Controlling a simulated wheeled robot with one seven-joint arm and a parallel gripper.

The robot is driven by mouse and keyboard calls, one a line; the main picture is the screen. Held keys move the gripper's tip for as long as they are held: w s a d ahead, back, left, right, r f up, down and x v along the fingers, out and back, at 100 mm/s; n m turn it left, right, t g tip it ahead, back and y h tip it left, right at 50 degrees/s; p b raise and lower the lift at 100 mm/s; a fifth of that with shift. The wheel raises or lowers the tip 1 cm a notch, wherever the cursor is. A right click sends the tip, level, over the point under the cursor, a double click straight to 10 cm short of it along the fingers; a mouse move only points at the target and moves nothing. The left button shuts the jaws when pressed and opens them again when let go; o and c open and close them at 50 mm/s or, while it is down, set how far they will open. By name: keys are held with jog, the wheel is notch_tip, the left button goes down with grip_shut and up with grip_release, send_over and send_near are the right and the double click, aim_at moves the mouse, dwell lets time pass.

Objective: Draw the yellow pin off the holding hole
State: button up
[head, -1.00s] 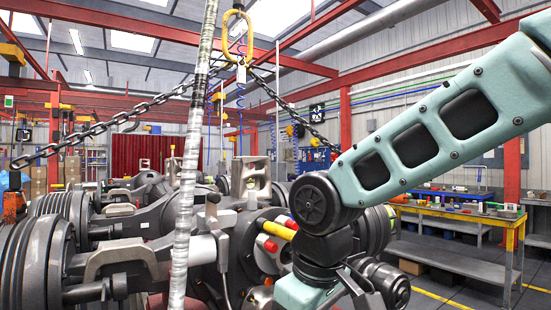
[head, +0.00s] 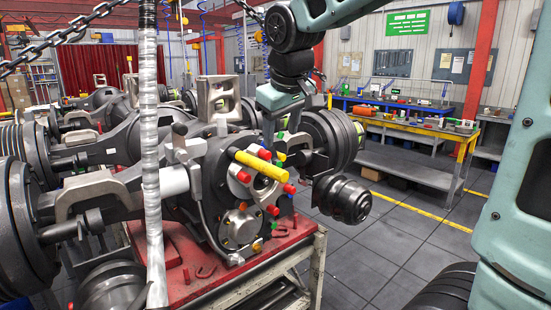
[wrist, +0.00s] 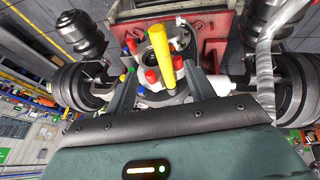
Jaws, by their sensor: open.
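The yellow pin (head: 262,166) sticks out of the front of the dark grey axle housing (head: 215,170), among red, orange and green caps. In the wrist view the yellow pin (wrist: 160,62) stands lengthwise between my two fingers. My gripper (head: 282,132) hangs above and behind the pin in the head view, fingers pointing down. In the wrist view my gripper (wrist: 160,75) is open, one finger on each side of the pin, with no clear contact. The holding hole at the pin's base cannot be made out.
A wrapped grey hose (head: 151,170) hangs in front of the axle at the left. A chain (head: 75,28) crosses above. The axle sits on a red cart (head: 210,290). A yellow-framed workbench (head: 420,165) stands behind at the right; the floor between is free.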

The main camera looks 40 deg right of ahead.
aim_at(277, 169)
jog(key=p+x, duration=0.2)
jog(key=x, duration=1)
grip_shut()
jog(key=shift+s, duration=0.15)
